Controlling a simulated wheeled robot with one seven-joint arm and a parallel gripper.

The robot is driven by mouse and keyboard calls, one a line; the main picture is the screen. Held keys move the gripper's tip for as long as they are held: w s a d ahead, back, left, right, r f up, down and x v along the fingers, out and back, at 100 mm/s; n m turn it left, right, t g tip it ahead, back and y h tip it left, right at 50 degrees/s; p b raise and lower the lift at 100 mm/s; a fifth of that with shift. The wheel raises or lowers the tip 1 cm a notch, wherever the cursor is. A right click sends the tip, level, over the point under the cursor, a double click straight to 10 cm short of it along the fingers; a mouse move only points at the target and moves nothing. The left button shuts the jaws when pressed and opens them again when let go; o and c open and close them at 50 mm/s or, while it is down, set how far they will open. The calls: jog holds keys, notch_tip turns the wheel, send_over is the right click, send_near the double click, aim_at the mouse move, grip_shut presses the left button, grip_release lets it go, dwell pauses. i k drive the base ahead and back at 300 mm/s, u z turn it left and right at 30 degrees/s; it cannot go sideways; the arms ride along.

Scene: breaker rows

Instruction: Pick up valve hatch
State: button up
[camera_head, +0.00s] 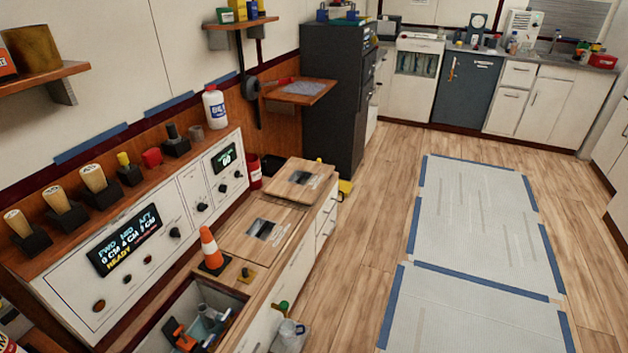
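Two square wooden hatch panels with grey metal plates are on the low counter along the left wall. The farther panel (294,195) lies at the counter's far end. The nearer panel (232,243) lies just in front of it. No readable label shows which one is the valve hatch. Nearer still, an open compartment (232,300) in the counter holds grey pipe-like parts and an orange and black object (181,336). I cannot see my gripper in this view.
A small orange cone (210,250) stands on the counter between the compartment and the nearer panel. A control console (150,245) rises behind. The wooden floor (370,220) to the right is open, with taped mats (480,215).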

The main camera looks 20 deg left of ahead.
aim_at(300, 181)
jog(key=z, duration=0.1)
jog(key=i, duration=2.25)
jog(key=u, duration=0.7)
jog(key=i, duration=0.95)
jog(key=u, duration=1.25)
jog(key=i, duration=0.75)
jog(key=u, duration=0.45)
